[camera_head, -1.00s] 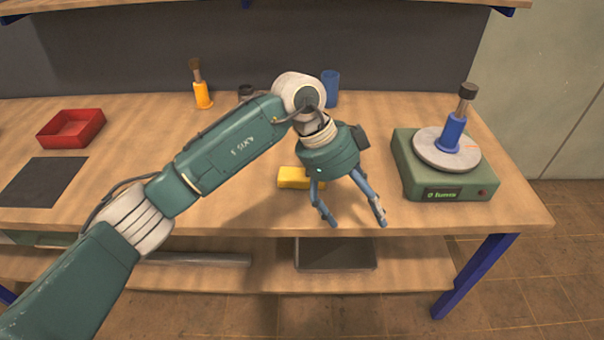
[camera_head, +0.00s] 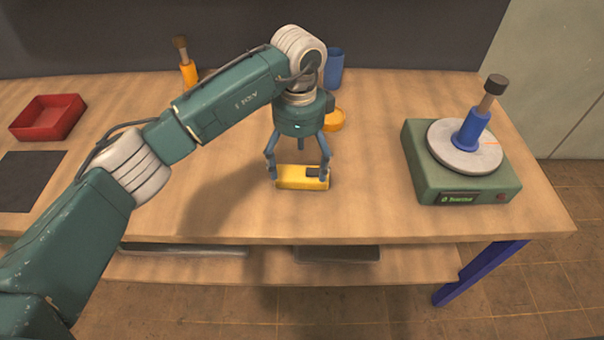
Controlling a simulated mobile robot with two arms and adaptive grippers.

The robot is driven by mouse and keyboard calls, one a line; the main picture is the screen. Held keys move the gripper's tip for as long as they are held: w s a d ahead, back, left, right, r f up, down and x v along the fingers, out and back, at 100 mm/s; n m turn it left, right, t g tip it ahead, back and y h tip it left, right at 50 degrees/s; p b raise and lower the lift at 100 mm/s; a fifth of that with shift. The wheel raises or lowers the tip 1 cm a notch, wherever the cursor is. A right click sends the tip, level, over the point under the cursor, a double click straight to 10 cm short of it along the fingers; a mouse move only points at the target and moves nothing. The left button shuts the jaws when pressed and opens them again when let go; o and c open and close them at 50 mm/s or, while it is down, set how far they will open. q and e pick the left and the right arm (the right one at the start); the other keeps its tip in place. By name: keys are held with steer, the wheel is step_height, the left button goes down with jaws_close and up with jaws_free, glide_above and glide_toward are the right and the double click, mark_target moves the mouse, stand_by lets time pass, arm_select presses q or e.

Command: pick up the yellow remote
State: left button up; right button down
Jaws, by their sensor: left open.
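The yellow remote (camera_head: 291,183) lies on the wooden table near its front edge, as a short yellow block with a dark patch at its right end. My left gripper (camera_head: 298,177) points down over it. Its fingers are open, one near the remote's left end and one near its right end. I cannot tell whether they touch it. My right gripper is not in view.
Behind my gripper are a blue cup (camera_head: 334,68) and a round yellow item (camera_head: 334,121). A red tray (camera_head: 47,118), dark mat (camera_head: 30,181) and orange-handled brush (camera_head: 188,72) are at left.

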mark_target(297, 176)
arm_select(q)
steer(key=shift+f, duration=0.35)
steer(key=f, duration=0.1)
steer(key=f+p, duration=0.1)
steer(key=f, duration=0.2)
steer(key=shift+w+a+f, duration=0.2)
steer(key=shift+a, duration=0.05)
steer(key=shift+f, duration=0.2)
steer(key=shift+c, duration=1.1)
steer(key=c, duration=1.2)
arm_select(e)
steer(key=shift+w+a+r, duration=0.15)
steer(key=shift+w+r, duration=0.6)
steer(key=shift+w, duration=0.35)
